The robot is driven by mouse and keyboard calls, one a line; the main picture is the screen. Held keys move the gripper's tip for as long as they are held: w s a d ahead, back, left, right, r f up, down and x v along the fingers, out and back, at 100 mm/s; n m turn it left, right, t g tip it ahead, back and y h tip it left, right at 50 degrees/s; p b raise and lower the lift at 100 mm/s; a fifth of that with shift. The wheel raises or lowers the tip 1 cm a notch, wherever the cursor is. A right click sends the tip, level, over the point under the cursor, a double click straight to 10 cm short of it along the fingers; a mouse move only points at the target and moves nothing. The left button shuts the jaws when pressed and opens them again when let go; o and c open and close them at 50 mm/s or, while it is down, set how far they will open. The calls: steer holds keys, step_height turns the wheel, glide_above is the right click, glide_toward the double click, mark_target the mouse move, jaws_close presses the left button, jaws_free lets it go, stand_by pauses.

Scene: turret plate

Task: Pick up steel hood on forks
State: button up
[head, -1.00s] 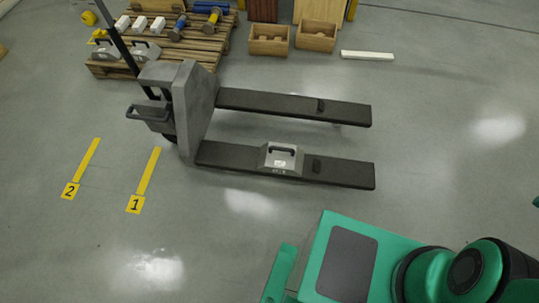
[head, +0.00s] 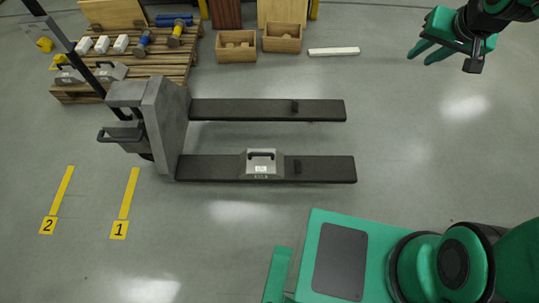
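The steel hood (head: 261,171) is a small grey housing with a dark handle on top and a white label. It sits upright on the near fork (head: 325,169) of the grey pallet jack (head: 165,120). My gripper (head: 420,50) is at the upper right of the head view, well to the right of the forks and above the floor. Its green fingers look spread apart, with nothing seen between them. It is far from the hood and not touching anything.
A wooden pallet (head: 180,62) at the upper left carries more grey hoods, white blocks and blue and yellow tools. Two wooden boxes (head: 237,46) and a white bar (head: 334,51) lie behind the forks. Yellow floor marks 1 (head: 120,229) and 2 (head: 48,225) are at the left. Floor right of the forks is clear.

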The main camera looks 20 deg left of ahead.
steer(key=w+a+f+m+t+y, duration=0.1)
steer(key=w+a+f+t+y, duration=0.1)
steer(key=w+a+f, duration=1.3)
steer(key=w+a+f+m+t+y, duration=0.1)
steer(key=w+a+f+m+y, duration=0.15)
steer(key=a+f, duration=1.25)
steer(key=m+t+y, duration=0.2)
steer(key=m+y, duration=0.2)
steer(key=m, duration=0.1)
glide_above(262, 154)
steer(key=w+d, duration=0.2)
steer(key=d, duration=0.1)
steer(key=f, duration=2.7)
steer(key=shift+s+d+f, duration=0.1)
steer(key=shift+s+d, duration=0.05)
steer(key=shift+s, duration=0.1)
steer(key=s+d+f+m+y, duration=0.1)
steer(key=s+d+f, duration=0.2)
steer(key=s+f, duration=0.45)
steer(key=shift+t, duration=0.3)
steer(key=shift+a+r+x, duration=0.15)
steer(key=shift+x, duration=2.2)
steer(key=shift+a+r+x, duration=0.15)
steer(key=shift+r+x, duration=0.05)
steer(key=shift+x, duration=2.1)
steer(key=shift+s, duration=0.2)
jaws_close()
